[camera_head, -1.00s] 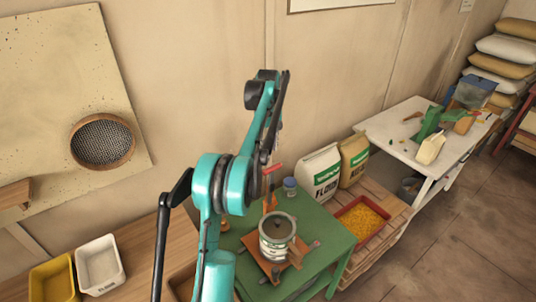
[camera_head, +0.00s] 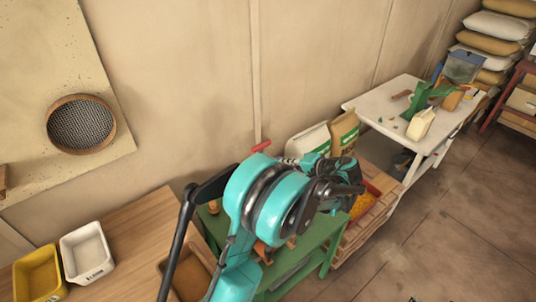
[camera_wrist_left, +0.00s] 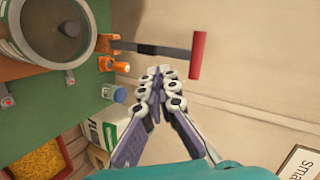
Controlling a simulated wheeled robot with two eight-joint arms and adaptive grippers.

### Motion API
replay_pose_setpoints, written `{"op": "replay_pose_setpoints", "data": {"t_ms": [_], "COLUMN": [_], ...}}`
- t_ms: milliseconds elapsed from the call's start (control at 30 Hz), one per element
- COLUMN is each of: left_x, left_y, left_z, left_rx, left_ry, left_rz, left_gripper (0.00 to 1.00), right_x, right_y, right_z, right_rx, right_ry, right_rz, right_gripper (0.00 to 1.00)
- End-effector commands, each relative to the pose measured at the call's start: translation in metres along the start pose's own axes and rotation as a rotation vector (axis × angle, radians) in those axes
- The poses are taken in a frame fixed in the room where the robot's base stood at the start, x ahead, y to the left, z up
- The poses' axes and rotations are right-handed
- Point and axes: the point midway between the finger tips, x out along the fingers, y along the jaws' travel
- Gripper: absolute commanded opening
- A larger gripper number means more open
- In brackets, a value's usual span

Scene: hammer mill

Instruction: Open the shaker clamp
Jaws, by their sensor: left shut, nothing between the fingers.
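The clamp's red handle (camera_wrist_left: 197,55) stands at the end of a dark bar (camera_wrist_left: 150,48) in the left wrist view. In the head view the red handle (camera_head: 261,146) shows just above my left arm. The round shaker pot (camera_wrist_left: 60,25) sits at the upper left of the wrist view; my arm hides it in the head view. My left gripper (camera_wrist_left: 156,80) is shut and empty. In the wrist view its fingertips appear below the bar and left of the handle, with a visible gap to the handle. My right gripper is not in view.
The green table (camera_head: 315,235) is mostly behind my arm. A blue-lidded jar (camera_wrist_left: 113,93) and an orange-capped item (camera_wrist_left: 106,63) stand near the shaker. Flour bags (camera_head: 308,141), a crate of yellow grain (camera_wrist_left: 38,160) and a white table (camera_head: 385,108) lie beyond.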

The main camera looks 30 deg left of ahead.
Motion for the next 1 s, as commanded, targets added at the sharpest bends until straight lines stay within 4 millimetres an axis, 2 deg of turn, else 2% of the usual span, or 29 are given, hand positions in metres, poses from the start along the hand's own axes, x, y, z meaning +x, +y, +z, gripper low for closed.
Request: {"op": "replay_pose_setpoints", "data": {"t_ms": [33,100,200,300,367,467,800,1000], "left_x": [-0.016,-0.035,-0.055,-0.063,-0.061,-0.05,0.016,0.048], "left_y": [0.007,0.007,0.004,0.002,0.0,-0.005,-0.028,-0.038], "left_z": [0.005,0.012,0.018,0.022,0.022,0.019,0.005,-0.003], "left_rx": [0.067,0.144,0.209,0.236,0.241,0.239,0.236,0.237], "left_ry": [0.055,0.111,0.159,0.178,0.18,0.178,0.175,0.177], "left_rz": [-0.082,-0.193,-0.302,-0.352,-0.362,-0.362,-0.36,-0.359], "left_gripper": [0.0,0.0,0.0,0.0,0.0,0.0,0.0,0.0], "right_x": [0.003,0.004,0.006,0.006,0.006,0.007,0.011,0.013], "right_y": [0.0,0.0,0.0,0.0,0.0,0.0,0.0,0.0], "right_z": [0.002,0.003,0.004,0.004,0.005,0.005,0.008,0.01], "right_rx": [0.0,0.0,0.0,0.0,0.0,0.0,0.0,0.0], "right_ry": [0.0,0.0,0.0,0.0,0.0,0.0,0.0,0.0], "right_rz": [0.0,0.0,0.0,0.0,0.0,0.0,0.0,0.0], "right_gripper": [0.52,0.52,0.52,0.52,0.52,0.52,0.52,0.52]}}
